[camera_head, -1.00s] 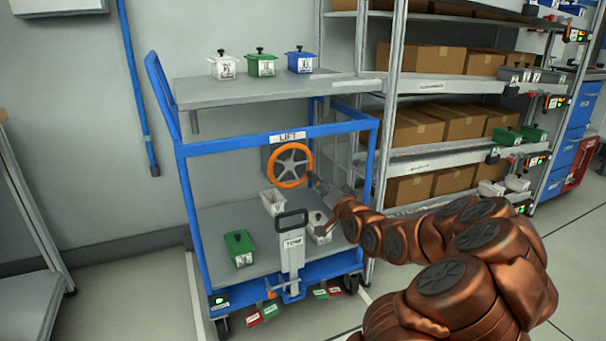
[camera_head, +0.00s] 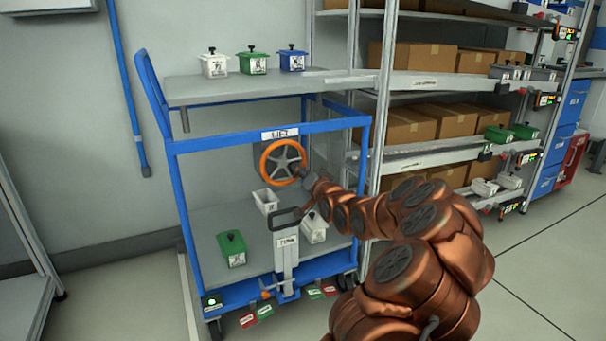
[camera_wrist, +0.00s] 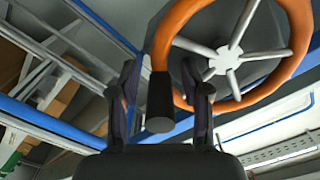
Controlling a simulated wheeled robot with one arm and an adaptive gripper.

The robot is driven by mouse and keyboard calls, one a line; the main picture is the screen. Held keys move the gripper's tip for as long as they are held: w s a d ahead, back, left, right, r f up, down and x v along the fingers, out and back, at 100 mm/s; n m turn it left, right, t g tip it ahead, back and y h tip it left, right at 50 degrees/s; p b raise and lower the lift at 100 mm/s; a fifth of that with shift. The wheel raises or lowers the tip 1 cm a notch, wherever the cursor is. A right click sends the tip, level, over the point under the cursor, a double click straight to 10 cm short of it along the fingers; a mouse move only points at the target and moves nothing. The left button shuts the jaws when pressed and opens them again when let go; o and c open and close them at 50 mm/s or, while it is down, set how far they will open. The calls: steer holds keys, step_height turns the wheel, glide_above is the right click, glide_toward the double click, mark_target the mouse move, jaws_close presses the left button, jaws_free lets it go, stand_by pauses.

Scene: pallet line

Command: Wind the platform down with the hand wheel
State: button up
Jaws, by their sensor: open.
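The orange hand wheel (camera_head: 267,159) with grey spokes is mounted on the blue-framed lift cart under the LIFT label (camera_head: 280,133). It fills the upper right of the wrist view (camera_wrist: 181,22), where its dark handle knob (camera_wrist: 160,103) sits between my open fingers. My gripper (camera_wrist: 161,90) is open around the knob; contact cannot be told. In the head view my gripper (camera_head: 304,178) is at the wheel's right lower edge. The grey platform (camera_head: 205,92) is at the top of the cart and bears white, green and blue lidded pots.
The lower deck (camera_head: 212,217) holds a green pot (camera_head: 232,249), an open white bin (camera_head: 266,201) and a white pot (camera_head: 314,227). A tow handle (camera_head: 286,245) stands upright at the cart's front. Shelving with brown boxes (camera_head: 449,116) is close on the right.

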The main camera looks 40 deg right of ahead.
steer(key=shift+c, duration=0.4)
jaws_close()
